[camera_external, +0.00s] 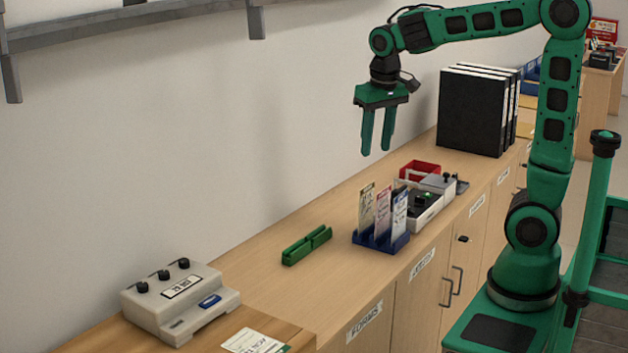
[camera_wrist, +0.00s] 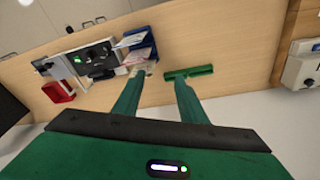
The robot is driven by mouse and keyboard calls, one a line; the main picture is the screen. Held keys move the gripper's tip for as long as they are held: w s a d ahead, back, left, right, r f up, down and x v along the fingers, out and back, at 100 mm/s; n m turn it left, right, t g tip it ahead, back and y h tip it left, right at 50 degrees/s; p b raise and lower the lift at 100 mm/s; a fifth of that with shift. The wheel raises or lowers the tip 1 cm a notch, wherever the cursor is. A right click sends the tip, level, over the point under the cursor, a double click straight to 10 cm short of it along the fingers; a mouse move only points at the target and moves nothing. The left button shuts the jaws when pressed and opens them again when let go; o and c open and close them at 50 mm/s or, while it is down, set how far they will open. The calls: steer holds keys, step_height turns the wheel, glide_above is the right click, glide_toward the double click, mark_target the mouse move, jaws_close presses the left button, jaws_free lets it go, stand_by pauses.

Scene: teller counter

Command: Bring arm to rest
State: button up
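My gripper (camera_external: 376,152) hangs from my green arm above the counter (camera_external: 262,284), fingers pointing down. Its two green fingers are apart with nothing between them. In the wrist view my gripper (camera_wrist: 158,84) also shows its fingers apart over the counter. The fingertips are well above the counter top and touch nothing. My arm is raised and bent, with its base at the right of the external view.
On the counter are a green slotted holder (camera_external: 307,245), a blue rack (camera_external: 381,240) with cards, a device with knobs (camera_external: 180,300), a red bin (camera_external: 420,170) and black binders (camera_external: 474,112). A grey shelf (camera_external: 130,18) is on the wall. Bare counter lies around the green holder.

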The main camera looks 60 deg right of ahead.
steer(key=s+d+f, duration=0.3)
steer(key=s, duration=0.5)
steer(key=s+d+f+m+g, duration=0.1)
steer(key=s+d+f, duration=0.2)
steer(key=s, duration=0.5)
steer(key=s+d+f+y, duration=0.1)
steer(key=s+d+f, duration=0.2)
steer(key=s, duration=0.6)
steer(key=shift+d+f+m+g, duration=0.15)
steer(key=shift+d+m+g, duration=0.2)
steer(key=shift+d, duration=0.25)
steer(key=shift+w, duration=0.1)
steer(key=shift+w+f, duration=0.25)
steer(key=shift+w, duration=0.35)
